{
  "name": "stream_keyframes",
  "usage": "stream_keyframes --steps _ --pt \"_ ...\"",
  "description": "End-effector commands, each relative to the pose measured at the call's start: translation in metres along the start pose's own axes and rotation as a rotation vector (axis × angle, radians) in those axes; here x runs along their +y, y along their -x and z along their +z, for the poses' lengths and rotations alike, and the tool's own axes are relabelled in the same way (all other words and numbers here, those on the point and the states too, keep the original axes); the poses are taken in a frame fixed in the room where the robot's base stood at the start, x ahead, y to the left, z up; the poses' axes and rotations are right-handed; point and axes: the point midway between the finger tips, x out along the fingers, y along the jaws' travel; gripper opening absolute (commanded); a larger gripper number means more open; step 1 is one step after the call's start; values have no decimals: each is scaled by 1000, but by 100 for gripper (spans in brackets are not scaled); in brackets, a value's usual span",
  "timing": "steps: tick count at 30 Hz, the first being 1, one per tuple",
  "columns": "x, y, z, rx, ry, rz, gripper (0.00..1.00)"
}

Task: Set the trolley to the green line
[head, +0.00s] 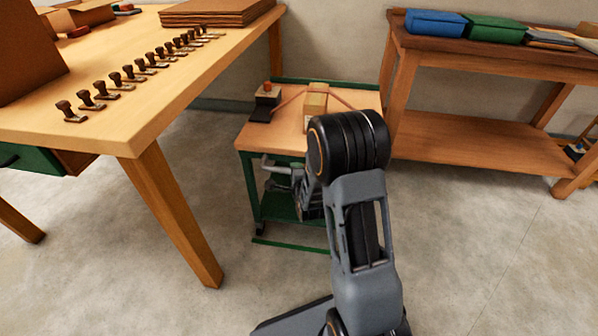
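The trolley (258,138) has a wooden top and a green frame, and stands between the long table and the bench at the wall. A dark block with an orange knob and a pale wooden block with slanted bars stand on its top. My gripper (279,172) is at the trolley's near side, below the top edge, by a grey bar. My arm covers part of it and of the trolley's right side. I cannot tell whether the fingers are open or closed around the bar.
A long wooden table (150,100) with a row of stamps is close on the left, its leg (172,215) near the trolley. A wooden bench (480,150) with blue and green bundles stands at right. The grey floor (480,240) is clear in front.

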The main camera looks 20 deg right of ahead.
Motion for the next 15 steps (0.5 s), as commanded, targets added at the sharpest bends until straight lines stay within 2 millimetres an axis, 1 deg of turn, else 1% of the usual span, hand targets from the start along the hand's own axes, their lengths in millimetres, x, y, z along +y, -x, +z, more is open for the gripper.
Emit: stream_keyframes --steps 15 --pt "1 3 -5 22 -5 1 0"
